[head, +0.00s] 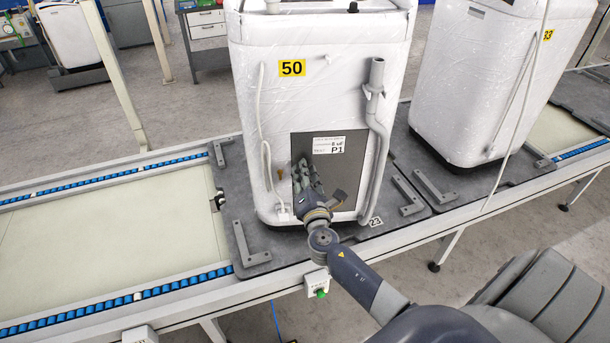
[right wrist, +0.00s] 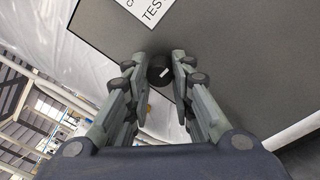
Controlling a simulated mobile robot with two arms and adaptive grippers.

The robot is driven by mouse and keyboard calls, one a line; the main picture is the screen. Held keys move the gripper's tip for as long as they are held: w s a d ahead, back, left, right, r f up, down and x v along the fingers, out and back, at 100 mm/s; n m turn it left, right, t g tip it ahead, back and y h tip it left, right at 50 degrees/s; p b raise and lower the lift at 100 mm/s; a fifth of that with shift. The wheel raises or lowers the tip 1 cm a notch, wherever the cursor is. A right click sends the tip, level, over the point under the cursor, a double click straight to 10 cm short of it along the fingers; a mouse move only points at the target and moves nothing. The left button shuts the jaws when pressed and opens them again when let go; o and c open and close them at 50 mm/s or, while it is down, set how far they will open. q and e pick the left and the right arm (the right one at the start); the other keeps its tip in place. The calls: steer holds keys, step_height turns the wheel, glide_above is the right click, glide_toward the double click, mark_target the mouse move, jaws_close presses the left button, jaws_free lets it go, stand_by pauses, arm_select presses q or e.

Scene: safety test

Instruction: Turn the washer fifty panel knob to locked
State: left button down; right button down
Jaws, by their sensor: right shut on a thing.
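The washer marked 50 (head: 250,90) stands upright on a grey pallet on the conveyor, wrapped in clear film. Its dark grey panel (head: 352,160) carries a white label reading P1. My right gripper (head: 303,170) reaches the left part of this panel. In the right wrist view my right gripper (right wrist: 158,72) has its fingertips shut on both sides of a small black knob (right wrist: 159,73) with a white mark. In the head view the knob is hidden behind the gripper. My left gripper is not in view.
A second wrapped washer, marked 33 (head: 470,80), stands to the right on its own pallet. A grey hose (head: 380,145) runs down the right of the panel. Metal brackets (head: 245,245) stand on the pallet. The conveyor (head: 120,240) is empty to the left.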

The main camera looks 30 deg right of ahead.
steer(key=shift+a+f+m+h+b, duration=0.1)
steer(key=shift+m+h+b, duration=0.35)
steer(key=shift+m+b, duration=3.7)
steer(key=shift+a+m+h+b, duration=0.1)
steer(key=shift+m+h+b, duration=0.35)
steer(key=shift+m+b, duration=3.7)
steer(key=shift+m+p, duration=0.75)
steer(key=shift+m, duration=0.25)
steer(key=c, duration=1.3)
jaws_free()
steer(key=shift+w, duration=0.1)
steer(key=shift+c, duration=0.2)
